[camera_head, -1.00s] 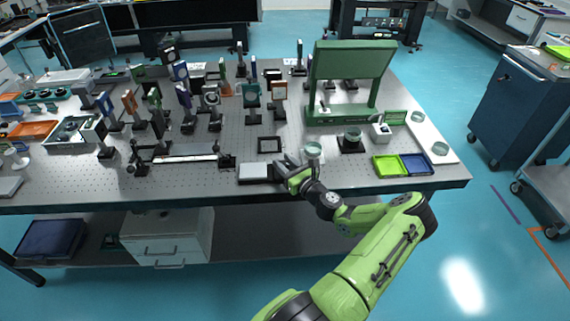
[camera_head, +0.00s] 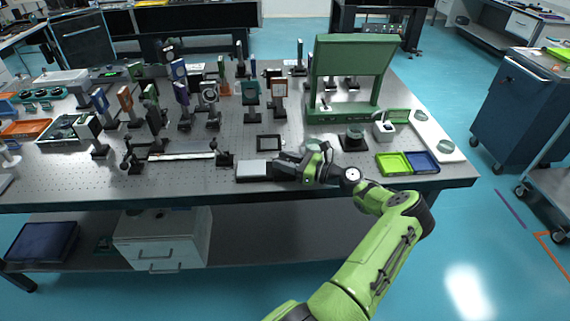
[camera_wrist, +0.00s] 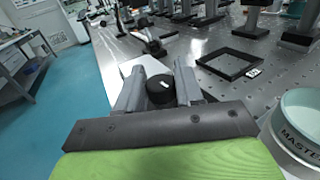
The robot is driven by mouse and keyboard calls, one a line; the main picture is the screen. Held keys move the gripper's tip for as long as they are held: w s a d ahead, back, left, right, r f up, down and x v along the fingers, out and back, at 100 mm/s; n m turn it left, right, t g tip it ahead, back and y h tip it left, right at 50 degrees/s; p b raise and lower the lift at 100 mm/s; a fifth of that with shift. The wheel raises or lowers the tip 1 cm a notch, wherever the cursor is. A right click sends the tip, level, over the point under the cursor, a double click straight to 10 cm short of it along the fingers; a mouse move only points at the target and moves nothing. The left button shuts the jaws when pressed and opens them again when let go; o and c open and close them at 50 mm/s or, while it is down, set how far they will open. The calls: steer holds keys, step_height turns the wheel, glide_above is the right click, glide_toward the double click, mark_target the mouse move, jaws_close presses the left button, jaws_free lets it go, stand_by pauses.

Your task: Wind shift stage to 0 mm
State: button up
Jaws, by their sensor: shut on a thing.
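The shift stage (camera_head: 252,170) is a low box with a pale top and dark sides near the table's front edge. In the wrist view its pale body (camera_wrist: 143,65) shows beyond my fingers. A round black knob (camera_wrist: 161,88) with a small white mark sits at the stage's near end, between my two fingers. My gripper (camera_head: 277,168) is at the right end of the stage, shut on the knob; it also shows in the wrist view (camera_wrist: 158,95). The knob is hidden by my gripper in the head view. I cannot read any scale.
A flat black frame (camera_head: 270,143) lies just behind the stage. A round pale green dish (camera_wrist: 302,118), lettered "MASTER", stands close to the right of my gripper. A rail assembly (camera_head: 181,156) stands left of the stage. Green (camera_head: 394,163) and blue trays lie further right.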

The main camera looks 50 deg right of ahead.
stand_by(0.4)
steer(key=o, duration=0.9)
steer(key=v, duration=1.5)
steer(key=shift+s+d+p, duration=0.2)
steer(key=shift+s+p, duration=0.2)
